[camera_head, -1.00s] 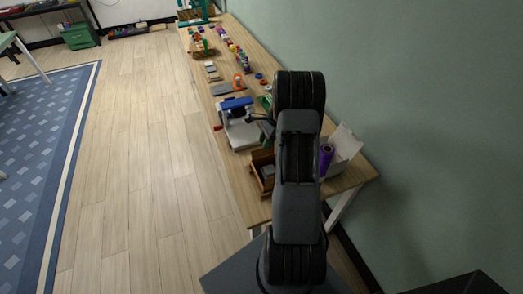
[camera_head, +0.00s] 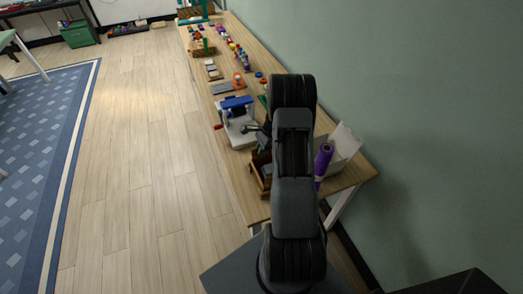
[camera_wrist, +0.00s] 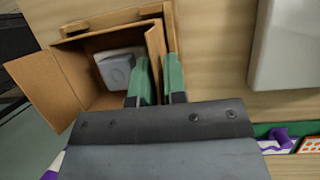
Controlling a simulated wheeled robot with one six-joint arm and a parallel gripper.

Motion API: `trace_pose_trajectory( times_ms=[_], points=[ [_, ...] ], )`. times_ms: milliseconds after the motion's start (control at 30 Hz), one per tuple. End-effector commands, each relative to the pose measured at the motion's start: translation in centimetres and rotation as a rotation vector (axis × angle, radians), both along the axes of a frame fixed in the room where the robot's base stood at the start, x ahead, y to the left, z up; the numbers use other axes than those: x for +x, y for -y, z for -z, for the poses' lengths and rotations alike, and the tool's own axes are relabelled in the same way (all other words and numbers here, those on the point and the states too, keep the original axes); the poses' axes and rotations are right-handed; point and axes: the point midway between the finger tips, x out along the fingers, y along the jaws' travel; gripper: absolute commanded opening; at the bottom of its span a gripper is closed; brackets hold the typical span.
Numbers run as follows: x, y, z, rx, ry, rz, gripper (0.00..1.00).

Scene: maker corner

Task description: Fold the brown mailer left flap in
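The brown mailer (camera_wrist: 92,40) is an open cardboard box in the wrist view, with a pale grey item (camera_wrist: 116,68) inside. One flap (camera_wrist: 45,88) spreads outward on the picture's left. Another upright flap (camera_wrist: 155,45) stands on the picture's right, between my fingers. My gripper (camera_wrist: 158,62) has two green fingers set apart, one on each side of that flap; firm contact cannot be told. In the head view the mailer (camera_head: 257,179) is at the table's near end, partly hidden by my arm.
A white open box (camera_head: 345,147) and a purple roll (camera_head: 323,160) stand right of my arm. A blue and white machine (camera_head: 237,122) stands beyond the mailer. Several small items line the wooden table (camera_head: 257,212) farther back. The wall is close on the right.

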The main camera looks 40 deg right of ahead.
Motion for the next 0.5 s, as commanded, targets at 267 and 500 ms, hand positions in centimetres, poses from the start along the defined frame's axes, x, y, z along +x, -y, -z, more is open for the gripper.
trace_pose_trajectory(
  times_ms=[267,500],
  points=[
    [0.01,0.01,-0.03,0.000,0.000,0.000,0.00],
    [-0.22,-0.02,0.43,-0.012,0.057,0.003,0.00]
  ],
)
